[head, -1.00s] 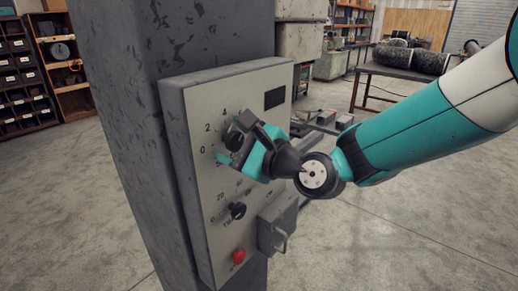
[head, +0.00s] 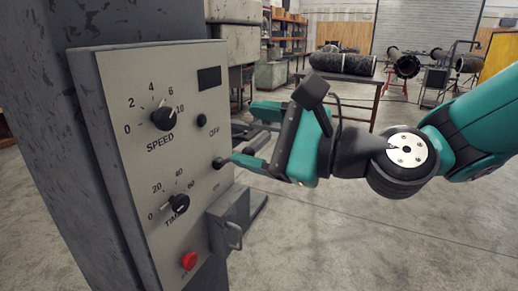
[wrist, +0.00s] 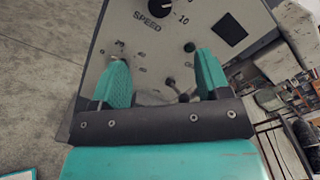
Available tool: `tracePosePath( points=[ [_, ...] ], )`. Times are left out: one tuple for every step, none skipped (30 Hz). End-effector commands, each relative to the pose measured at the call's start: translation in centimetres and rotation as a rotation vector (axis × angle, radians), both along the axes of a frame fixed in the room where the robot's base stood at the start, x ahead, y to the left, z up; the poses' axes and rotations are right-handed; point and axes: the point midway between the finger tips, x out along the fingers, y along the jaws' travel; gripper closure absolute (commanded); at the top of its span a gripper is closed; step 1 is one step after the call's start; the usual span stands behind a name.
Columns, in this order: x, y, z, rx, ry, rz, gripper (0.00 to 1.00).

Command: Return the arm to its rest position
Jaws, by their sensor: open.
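My gripper (head: 240,134) is open and empty, to the right of the grey control panel (head: 120,110). In the wrist view my gripper (wrist: 162,65) has its two teal fingers spread in front of the panel (wrist: 110,30). A small lever (wrist: 175,88) shows between them. In the head view the nearer fingertip appears close to this dark-tipped lever (head: 218,163); I cannot tell whether they touch.
A red button (head: 189,261) is low on the panel, and a grey box with a handle (head: 230,225) juts out beside it. The panel hangs on a dark column (head: 40,120). A table with dark pipes (head: 345,63) stands behind. Open concrete floor lies to the right.

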Motion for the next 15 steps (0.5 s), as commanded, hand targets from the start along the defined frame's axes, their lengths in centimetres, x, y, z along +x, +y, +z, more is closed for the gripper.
tracePosePath(
  points=[
    [-0.1,-0.2,-0.1,-0.001,0.000,-0.001,0.30],
    [-0.2,-0.3,-0.1,-0.001,0.001,0.000,0.30],
    [-0.2,-0.4,0.0,-0.001,0.001,0.000,0.30],
    [-0.2,-0.4,0.0,-0.001,0.000,0.001,0.30],
    [-0.2,-0.4,0.0,-0.001,0.000,0.001,0.30],
    [-0.2,-0.4,0.0,-0.001,0.001,0.001,0.30],
    [-0.2,-0.4,0.0,-0.001,0.001,0.001,0.30],
    [-0.2,-0.4,0.0,-0.001,0.001,0.001,0.30],
    [-0.2,-0.4,0.0,-0.001,0.001,0.001,0.30],
    [-0.2,-0.4,0.0,-0.001,0.000,0.001,0.30],
    [-0.2,-0.4,0.0,-0.002,0.000,0.001,0.30],
    [-0.3,-0.4,-0.1,-0.013,-0.010,0.005,0.30],
    [-0.5,-0.4,-0.2,-0.028,-0.024,0.011,0.30],
    [-0.8,-0.4,-0.4,-0.056,-0.050,0.021,0.30],
    [-1.3,-0.6,-0.8,-0.111,-0.099,0.043,0.30]
  ],
)
